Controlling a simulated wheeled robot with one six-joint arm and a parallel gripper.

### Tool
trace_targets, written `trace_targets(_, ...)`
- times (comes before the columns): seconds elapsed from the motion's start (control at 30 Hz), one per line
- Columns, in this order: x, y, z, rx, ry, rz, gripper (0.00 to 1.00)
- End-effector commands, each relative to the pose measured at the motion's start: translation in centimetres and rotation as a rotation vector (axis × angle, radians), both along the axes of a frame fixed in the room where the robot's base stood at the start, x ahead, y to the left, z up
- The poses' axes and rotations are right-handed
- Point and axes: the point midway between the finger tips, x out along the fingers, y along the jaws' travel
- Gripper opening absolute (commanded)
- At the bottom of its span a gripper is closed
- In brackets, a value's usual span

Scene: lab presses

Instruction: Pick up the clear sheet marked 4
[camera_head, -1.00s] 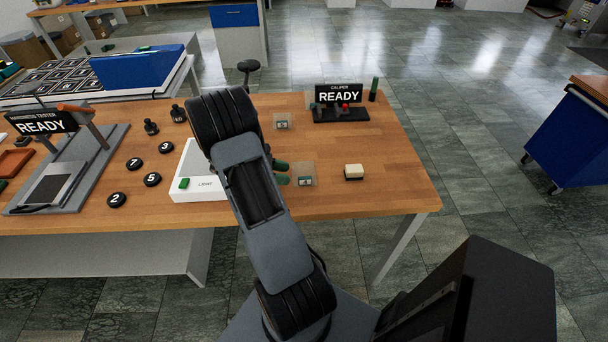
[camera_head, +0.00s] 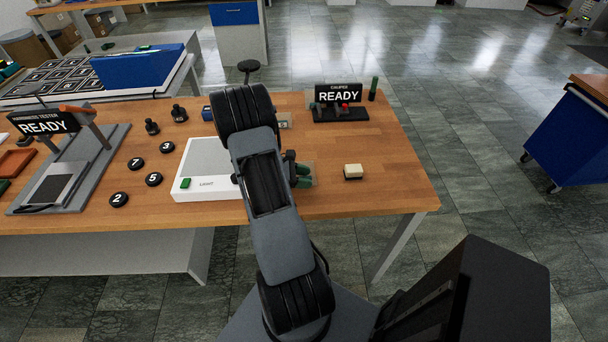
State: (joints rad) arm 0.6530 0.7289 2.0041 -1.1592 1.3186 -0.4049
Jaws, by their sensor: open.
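A clear sheet (camera_head: 313,168) lies on the wooden table right of the white light box. My gripper (camera_head: 303,176), with green fingertips, is open over this sheet and hides most of it. A second clear sheet (camera_head: 284,121) lies farther back, partly hidden by my arm. I cannot read the marks on either sheet, so I cannot tell which is 4. I cannot tell whether my fingertips touch the sheet.
The white light box (camera_head: 198,190) stands left of my gripper. A cream block (camera_head: 353,171) is just to the right. The caliper stand (camera_head: 340,114) is at the back. Black numbered discs (camera_head: 135,163) and the hardness tester (camera_head: 60,190) are on the left. The table's right end is clear.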

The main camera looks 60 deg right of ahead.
Motion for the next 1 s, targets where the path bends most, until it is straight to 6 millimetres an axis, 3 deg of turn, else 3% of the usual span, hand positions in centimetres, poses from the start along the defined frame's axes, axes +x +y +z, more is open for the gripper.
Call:
trace_targets(0.5,0.03,0.03,0.03,0.0,0.0,0.0,0.0)
trace_targets(1.0,0.07,-0.01,0.84,-0.003,-0.002,0.0,0.0)
